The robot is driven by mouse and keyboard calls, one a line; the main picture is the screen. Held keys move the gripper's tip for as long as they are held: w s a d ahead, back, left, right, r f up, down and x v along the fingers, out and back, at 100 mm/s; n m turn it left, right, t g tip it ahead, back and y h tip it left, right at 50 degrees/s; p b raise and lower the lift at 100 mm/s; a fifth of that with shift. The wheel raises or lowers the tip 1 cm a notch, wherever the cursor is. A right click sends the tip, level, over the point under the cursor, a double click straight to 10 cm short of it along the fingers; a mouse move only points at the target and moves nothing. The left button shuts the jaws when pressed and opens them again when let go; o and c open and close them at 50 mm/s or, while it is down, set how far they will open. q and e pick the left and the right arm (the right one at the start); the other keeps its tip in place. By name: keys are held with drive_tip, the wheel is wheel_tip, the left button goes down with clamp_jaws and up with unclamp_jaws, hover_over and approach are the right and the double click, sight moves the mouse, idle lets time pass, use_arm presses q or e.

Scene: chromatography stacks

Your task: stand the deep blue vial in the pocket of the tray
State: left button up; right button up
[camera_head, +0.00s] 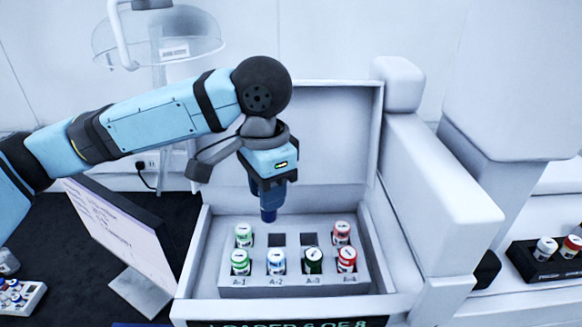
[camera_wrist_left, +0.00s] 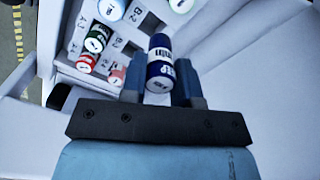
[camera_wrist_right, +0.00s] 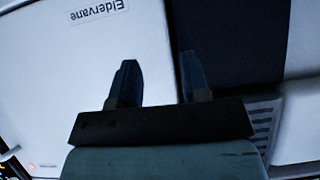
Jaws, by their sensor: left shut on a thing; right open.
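The deep blue vial (camera_head: 268,213) is in my left gripper (camera_head: 268,190), hanging upright over the back of the white tray (camera_head: 300,291). In the left wrist view the vial (camera_wrist_left: 159,47), with a white label band, sits between the shut fingers (camera_wrist_left: 158,88). The tray has two empty square pockets in its back row, one left of centre (camera_head: 277,240) and one right of centre (camera_head: 309,240). The vial is apart from the tray, its lower end above and behind the left empty pocket. My right gripper (camera_wrist_right: 157,62) is open and empty, outside the head view.
Green, light-blue and red-capped vials fill the other pockets, with a light-blue one (camera_head: 276,261) in front. The tray sits in a white loader box with a raised lid (camera_head: 330,130). A monitor (camera_head: 118,235) stands left. A black rack (camera_head: 545,262) is at right.

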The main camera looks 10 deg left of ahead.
use_arm(q)
drive_tip(key=shift+w+d, duration=0.15)
drive_tip(key=shift+d, duration=0.45)
drive_tip(key=shift+s+f+b, duration=0.45)
drive_tip(key=shift+f+b, duration=0.15)
drive_tip(key=shift+b, duration=0.15)
drive_tip(key=shift+w+f+b, duration=0.1)
drive_tip(key=shift+f+b, duration=0.7)
drive_tip(key=shift+b, duration=0.05)
drive_tip(key=shift+f+b, duration=0.6)
drive_tip(key=shift+b, duration=0.2)
use_arm(e)
drive_tip(key=shift+n, duration=0.3)
drive_tip(key=f, duration=0.4)
drive_tip(key=shift+s+a+f, duration=0.1)
drive_tip(key=shift+a, duration=0.15)
